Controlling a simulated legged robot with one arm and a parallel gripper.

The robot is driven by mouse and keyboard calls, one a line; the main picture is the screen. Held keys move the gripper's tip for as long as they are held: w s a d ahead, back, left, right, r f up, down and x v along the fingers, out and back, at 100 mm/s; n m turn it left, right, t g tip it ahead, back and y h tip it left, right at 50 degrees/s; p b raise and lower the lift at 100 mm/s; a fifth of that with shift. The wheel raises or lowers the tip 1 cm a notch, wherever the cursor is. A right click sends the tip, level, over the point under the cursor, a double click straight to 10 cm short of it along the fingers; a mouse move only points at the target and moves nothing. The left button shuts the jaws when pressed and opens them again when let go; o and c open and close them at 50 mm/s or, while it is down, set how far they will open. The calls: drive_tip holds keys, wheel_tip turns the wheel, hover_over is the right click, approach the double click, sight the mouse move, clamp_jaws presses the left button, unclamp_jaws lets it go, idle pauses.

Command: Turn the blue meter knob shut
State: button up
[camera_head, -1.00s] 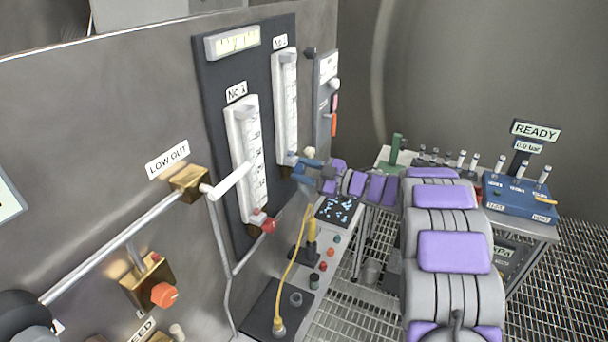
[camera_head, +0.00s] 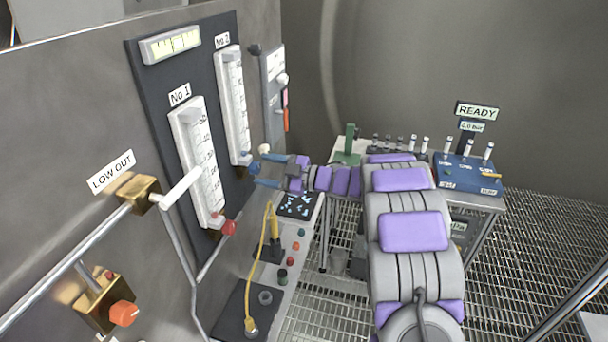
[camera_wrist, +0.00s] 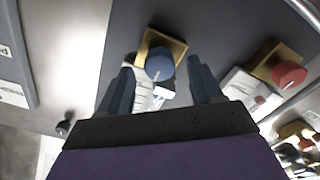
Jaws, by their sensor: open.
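The blue knob (camera_wrist: 160,66) sits on a brass block in the wrist view, with a pale line across its face. It lies between and ahead of the two fingers of my gripper (camera_wrist: 162,88), which is open and empty. In the head view my gripper (camera_head: 257,167) is at the foot of the No 2 meter (camera_head: 233,105), fingers spread towards the dark panel. The blue knob is hard to tell from the blue fingers there. I cannot tell whether the fingers flank the knob or stop short of it.
The red knob (camera_head: 228,227) of the No 1 meter (camera_head: 198,160) stands to the left and also shows in the wrist view (camera_wrist: 289,74). A side panel (camera_head: 272,90) stands beyond the meters. A console with a yellow cable (camera_head: 264,250) is below.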

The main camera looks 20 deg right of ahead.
drive_tip(key=p+v, duration=0.2)
drive_tip(key=v, duration=1.3)
drive_tip(key=shift+w, duration=0.1)
drive_tip(key=w+d+r+m+t+h, duration=0.45)
drive_tip(key=d+r+m+h, duration=0.4)
drive_tip(key=h, duration=0.75)
drive_tip(key=s+a+f+m+g, duration=0.3)
drive_tip(key=s+a+g, duration=0.2)
drive_tip(key=s, duration=1)
drive_tip(key=s+a+f+m+g+y, duration=0.1)
drive_tip(key=s+a+f+m+g, duration=0.2)
drive_tip(key=s+a+g, duration=0.3)
drive_tip(key=s+a+f+m+g, duration=0.3)
drive_tip(key=s+a+g, duration=0.3)
drive_tip(key=s, duration=2)
drive_tip(key=a+f, duration=0.1)
drive_tip(key=a, duration=0.4)
drive_tip(key=shift+a+f, duration=0.2)
drive_tip(key=shift+f, duration=0.2)
